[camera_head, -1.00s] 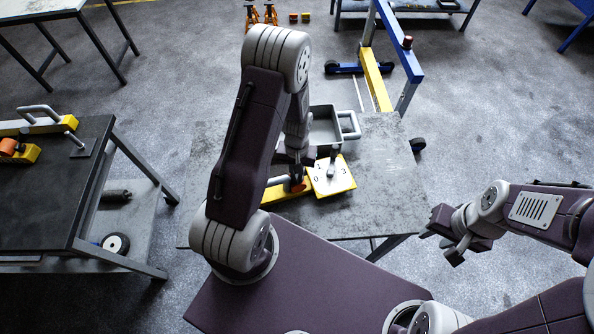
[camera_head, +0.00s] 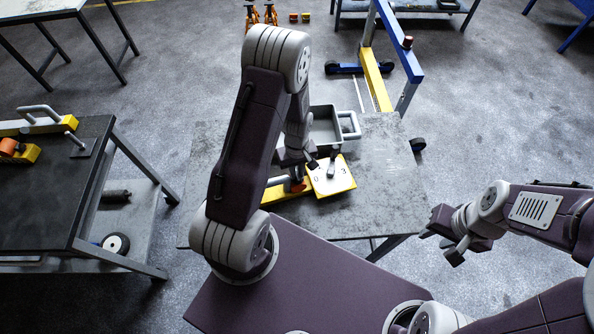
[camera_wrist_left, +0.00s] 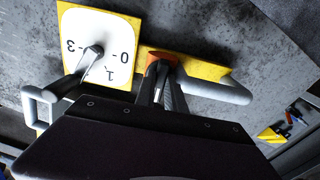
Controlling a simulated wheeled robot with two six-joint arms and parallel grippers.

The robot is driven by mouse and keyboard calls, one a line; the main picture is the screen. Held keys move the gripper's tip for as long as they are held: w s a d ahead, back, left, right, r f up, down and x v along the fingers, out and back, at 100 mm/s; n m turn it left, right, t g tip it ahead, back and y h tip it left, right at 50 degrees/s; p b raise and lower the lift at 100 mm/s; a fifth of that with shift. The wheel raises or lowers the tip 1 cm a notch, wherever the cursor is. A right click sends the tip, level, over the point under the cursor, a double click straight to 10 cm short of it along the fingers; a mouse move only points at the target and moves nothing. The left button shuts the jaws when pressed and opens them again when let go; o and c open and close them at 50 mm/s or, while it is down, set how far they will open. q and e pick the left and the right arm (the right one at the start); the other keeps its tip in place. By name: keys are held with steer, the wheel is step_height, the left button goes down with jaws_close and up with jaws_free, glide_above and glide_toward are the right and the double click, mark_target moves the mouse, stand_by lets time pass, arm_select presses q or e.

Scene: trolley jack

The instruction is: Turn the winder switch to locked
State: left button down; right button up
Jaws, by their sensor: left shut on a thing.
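An orange switch (camera_wrist_left: 163,57) sits on a yellow bar (camera_head: 290,193) beside a bent grey handle (camera_wrist_left: 232,91); I take it for the winder switch. My left gripper (camera_wrist_left: 165,72) reaches down to it, its fingers close together and shut on the orange piece. The fingers hide much of the switch, so its exact setting cannot be told. My right gripper (camera_head: 447,243) hangs apart from the table at the right; its fingers look spread and empty.
Close beside the switch is a white plate (camera_head: 322,184) marked 0, 1 and 3 with an upright lever (camera_head: 331,171). A grey tray (camera_head: 323,123) stands behind. The worktable (camera_head: 383,190) is clear to the right. A dark bench (camera_head: 50,195) stands left.

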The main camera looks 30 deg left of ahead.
stand_by(0.3)
arm_select(q)
steer(key=c, duration=1.4)
jaws_free()
